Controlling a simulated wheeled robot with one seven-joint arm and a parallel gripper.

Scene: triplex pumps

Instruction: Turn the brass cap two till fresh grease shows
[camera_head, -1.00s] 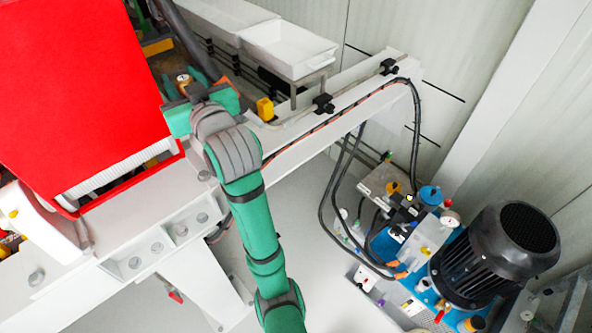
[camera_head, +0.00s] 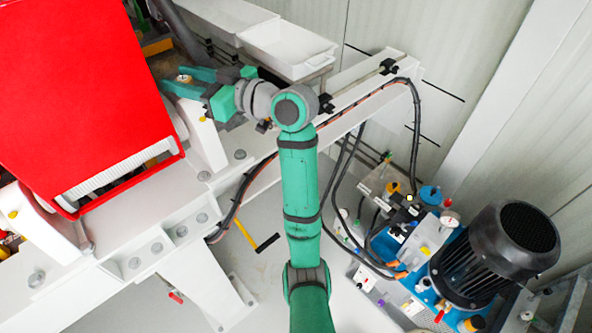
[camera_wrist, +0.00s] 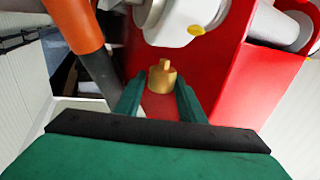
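A brass cap (camera_wrist: 162,77) with a narrow stub on top shows in the wrist view, in front of the red housing (camera_wrist: 205,85). My gripper (camera_wrist: 158,88) is open, with one green finger on each side of the cap and a visible gap on the left. In the head view, my gripper (camera_head: 188,83) points left, its fingers around a small brass round part (camera_head: 184,78) with a pale top. This looks like the same cap. I cannot tell whether a finger touches it. No number or grease is visible on it.
The large red housing (camera_head: 75,90) stands close on the left. White trays (camera_head: 290,48) lie behind my arm. Black hoses (camera_head: 418,130) run along the white beam to a motor unit (camera_head: 500,250) at right. A yellow-and-black handle-like thing (camera_head: 267,243) shows below the beam.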

